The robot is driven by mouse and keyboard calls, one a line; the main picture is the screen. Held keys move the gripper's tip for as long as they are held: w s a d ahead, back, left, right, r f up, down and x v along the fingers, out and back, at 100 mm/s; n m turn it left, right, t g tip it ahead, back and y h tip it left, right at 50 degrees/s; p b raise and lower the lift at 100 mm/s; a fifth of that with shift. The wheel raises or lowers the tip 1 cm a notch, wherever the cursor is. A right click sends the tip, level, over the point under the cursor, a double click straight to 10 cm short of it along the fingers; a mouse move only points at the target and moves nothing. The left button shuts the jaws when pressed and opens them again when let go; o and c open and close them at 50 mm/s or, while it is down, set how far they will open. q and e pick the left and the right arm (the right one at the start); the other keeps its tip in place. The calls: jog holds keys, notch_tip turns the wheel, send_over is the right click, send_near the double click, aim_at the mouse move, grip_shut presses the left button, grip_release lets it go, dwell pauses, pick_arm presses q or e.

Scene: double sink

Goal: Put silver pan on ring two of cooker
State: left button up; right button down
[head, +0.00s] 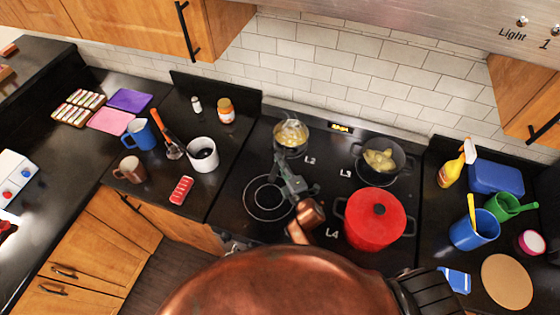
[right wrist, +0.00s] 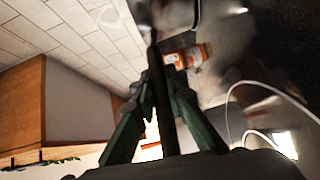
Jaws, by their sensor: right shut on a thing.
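The silver pan (head: 291,138) is at the back left ring of the cooker (head: 235,205), beside the L2 mark. Its inside looks yellowish. My right gripper (head: 282,166) is just in front of the pan, shut on its handle. In the right wrist view, the gripper's fingers (right wrist: 160,82) close around a dark bar, the handle (right wrist: 165,105), which leads up to a blurred shiny surface. I cannot tell whether the pan's base touches the ring. My left gripper is not in view.
A red lidded pot (head: 375,220) stands front right on the cooker, and a dark pot with yellow food (head: 378,160) stands back right. The front left ring (head: 268,198) is bare. A white pot (head: 202,155) and orange-labelled jar (head: 226,110) stand on the left counter.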

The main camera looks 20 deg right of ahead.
jog(key=shift+r, duration=0.15)
jog(key=c, duration=2)
grip_release()
jog(key=shift+f, duration=0.2)
jog(key=shift+o, duration=0.2)
jog(key=shift+s, duration=0.1)
jog(key=shift+r, duration=0.15)
jog(key=s, duration=0.4)
jog(key=s+d, duration=0.1)
jog(key=s, duration=0.3)
jog(key=s+d+b, duration=0.1)
jog(key=s, duration=0.2)
jog(key=shift+s+r, duration=0.3)
jog(key=shift+s, duration=0.1)
